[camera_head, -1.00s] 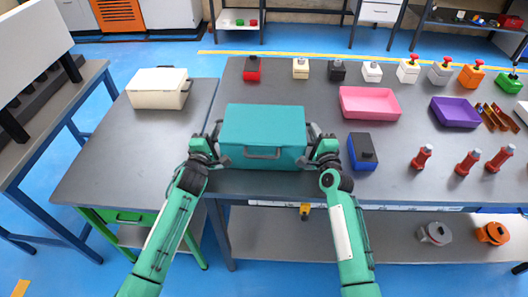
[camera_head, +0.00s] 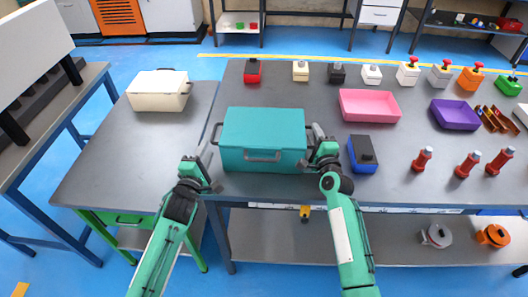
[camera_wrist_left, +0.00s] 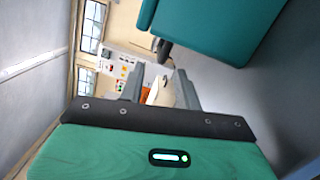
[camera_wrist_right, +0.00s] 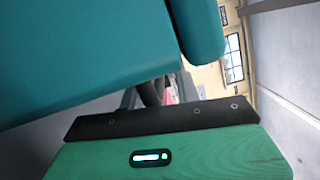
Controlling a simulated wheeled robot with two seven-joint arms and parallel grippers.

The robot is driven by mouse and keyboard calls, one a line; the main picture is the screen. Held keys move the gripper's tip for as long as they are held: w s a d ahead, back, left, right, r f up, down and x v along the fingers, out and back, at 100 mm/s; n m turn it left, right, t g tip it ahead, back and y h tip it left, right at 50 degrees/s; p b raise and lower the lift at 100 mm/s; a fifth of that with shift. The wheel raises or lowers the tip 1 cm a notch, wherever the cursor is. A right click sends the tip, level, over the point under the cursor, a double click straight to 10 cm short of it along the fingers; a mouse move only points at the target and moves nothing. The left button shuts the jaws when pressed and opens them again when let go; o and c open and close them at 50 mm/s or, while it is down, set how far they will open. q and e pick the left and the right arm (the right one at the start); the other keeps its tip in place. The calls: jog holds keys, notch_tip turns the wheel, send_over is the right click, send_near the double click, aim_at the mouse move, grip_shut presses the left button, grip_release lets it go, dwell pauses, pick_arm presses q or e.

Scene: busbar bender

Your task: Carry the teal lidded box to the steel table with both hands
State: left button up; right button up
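The teal lidded box (camera_head: 262,130) sits near the left front corner of the grey-topped table (camera_head: 290,190), lid closed. Its dark left handle (camera_head: 215,134) is free and also shows in the left wrist view (camera_wrist_left: 162,48). My left gripper (camera_head: 207,174) is open and empty, apart from the box, below and left of its left side. My right gripper (camera_head: 325,147) is at the box's right side. In the right wrist view its fingers (camera_wrist_right: 158,92) stand apart, with the dark right handle (camera_wrist_right: 152,91) between them. The box hides part of that view.
A smaller grey table (camera_head: 115,155) stands to the left with a cream box (camera_head: 158,92) on it. A blue box (camera_head: 362,153) is close to my right gripper. A pink tray (camera_head: 369,105), a purple tray (camera_head: 455,114) and red-topped parts lie further right.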

pick_arm(q)
jog(key=s, duration=0.4)
jog(key=shift+s+a, duration=0.15)
jog(key=shift+a, duration=0.25)
pick_arm(e)
jog(key=s, duration=0.4)
jog(key=s+d, duration=0.1)
jog(key=s, duration=0.3)
jog(key=s+d, duration=0.1)
jog(key=s, duration=0.2)
jog(key=shift+s+d+f, duration=0.15)
jog(key=shift+s+f, duration=0.15)
jog(key=shift+s, duration=0.1)
pick_arm(q)
jog(key=shift+s+f, duration=0.1)
jog(key=shift+s, duration=0.05)
pick_arm(e)
jog(key=shift+s, duration=0.1)
